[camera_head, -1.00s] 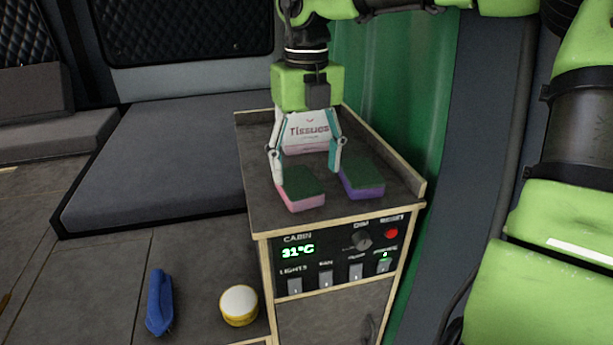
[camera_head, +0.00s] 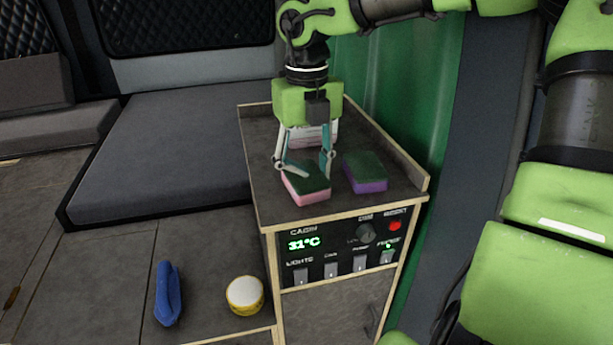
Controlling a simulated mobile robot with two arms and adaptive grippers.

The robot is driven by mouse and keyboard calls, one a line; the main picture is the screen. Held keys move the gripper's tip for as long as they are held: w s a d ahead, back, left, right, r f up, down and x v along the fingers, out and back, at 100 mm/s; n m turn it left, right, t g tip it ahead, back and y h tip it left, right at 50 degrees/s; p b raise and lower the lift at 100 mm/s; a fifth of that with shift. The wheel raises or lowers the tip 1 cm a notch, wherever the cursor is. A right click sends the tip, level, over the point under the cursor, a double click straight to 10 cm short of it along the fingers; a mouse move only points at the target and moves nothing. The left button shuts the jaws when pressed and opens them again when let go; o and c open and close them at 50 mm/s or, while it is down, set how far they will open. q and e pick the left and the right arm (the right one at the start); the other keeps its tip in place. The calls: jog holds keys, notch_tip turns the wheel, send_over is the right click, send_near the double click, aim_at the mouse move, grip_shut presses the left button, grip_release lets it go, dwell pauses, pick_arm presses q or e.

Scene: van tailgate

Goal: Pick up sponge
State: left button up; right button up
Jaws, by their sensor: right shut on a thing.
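Two sponges with dark green tops lie on the cabinet top (camera_head: 270,208). The pink sponge (camera_head: 308,194) is on the left, and the purple sponge (camera_head: 368,186) is on the right, a little apart from it. My right gripper (camera_head: 304,170) points down over the pink sponge, with one finger at its left side and the other at its right. It is shut on the pink sponge, which looks to be at the level of the cabinet top. My left gripper is not in view.
A raised wooden rim (camera_head: 385,146) edges the cabinet's right side. The control panel (camera_head: 345,245) is on the front. A blue brush-like item (camera_head: 168,293) and a white-topped yellow tub (camera_head: 245,295) are lower left.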

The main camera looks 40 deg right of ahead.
jog(key=shift+a, duration=0.25)
jog(key=shift+c, duration=1.3)
jog(key=shift+a, duration=0.1)
jog(key=c, duration=0.3)
jog(key=shift+r, duration=0.15)
jog(key=shift+c, duration=0.2)
